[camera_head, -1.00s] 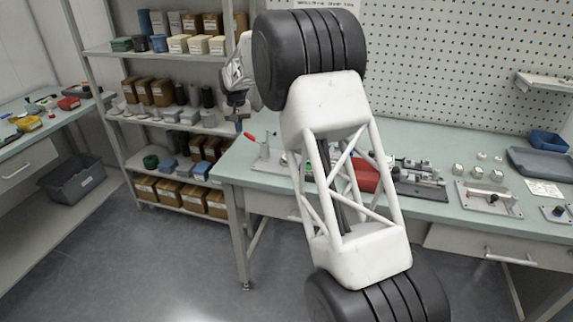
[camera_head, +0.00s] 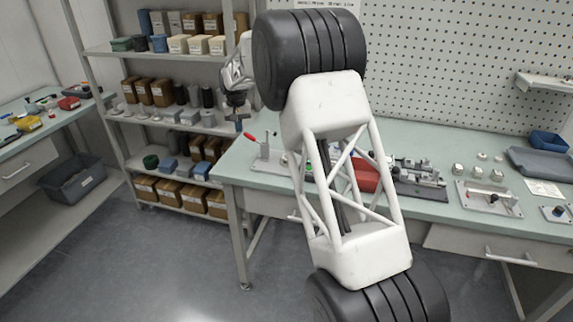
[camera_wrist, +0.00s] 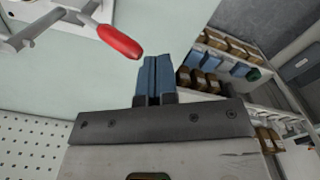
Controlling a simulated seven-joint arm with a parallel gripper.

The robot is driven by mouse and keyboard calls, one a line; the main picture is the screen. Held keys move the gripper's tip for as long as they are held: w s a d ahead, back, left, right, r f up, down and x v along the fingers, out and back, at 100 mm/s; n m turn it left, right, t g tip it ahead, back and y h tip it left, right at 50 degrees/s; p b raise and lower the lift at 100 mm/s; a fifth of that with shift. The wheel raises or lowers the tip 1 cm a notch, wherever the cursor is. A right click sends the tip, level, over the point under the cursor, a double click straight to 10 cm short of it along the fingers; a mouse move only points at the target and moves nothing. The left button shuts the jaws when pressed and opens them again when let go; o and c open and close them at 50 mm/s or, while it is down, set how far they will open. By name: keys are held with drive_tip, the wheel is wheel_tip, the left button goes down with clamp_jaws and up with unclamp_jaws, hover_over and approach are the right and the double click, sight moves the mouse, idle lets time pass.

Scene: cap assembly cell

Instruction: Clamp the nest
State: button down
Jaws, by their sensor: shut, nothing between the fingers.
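The toggle clamp's red handle (camera_head: 250,136) sticks up to the left near the left end of the green bench, above a light metal base plate (camera_head: 262,165). In the wrist view the red handle (camera_wrist: 120,42) lies just left of my fingertips, apart from them, with its metal levers (camera_wrist: 38,32) further left. My gripper (camera_head: 238,127) hangs just left of and above the handle. In the wrist view my gripper's blue fingers (camera_wrist: 151,62) are together with nothing between them. The nest is hidden behind my arm in the head view and cannot be made out in the wrist view.
A shelf rack (camera_head: 165,127) with boxes stands behind and left of my gripper. A tray plate (camera_head: 488,200) lies further right. A pegboard (camera_head: 450,60) closes the back.

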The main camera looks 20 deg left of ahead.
drive_tip(key=shift+f, duration=0.15)
drive_tip(key=shift+f, duration=1.55)
drive_tip(key=shift+d, duration=0.1)
drive_tip(key=shift+d+r, duration=0.3)
drive_tip(key=shift+d, duration=0.6)
drive_tip(key=shift+d+r, duration=0.4)
drive_tip(key=shift+d, duration=0.15)
drive_tip(key=shift+d+r, duration=0.55)
drive_tip(key=shift+d, duration=0.15)
drive_tip(key=shift+a, duration=0.25)
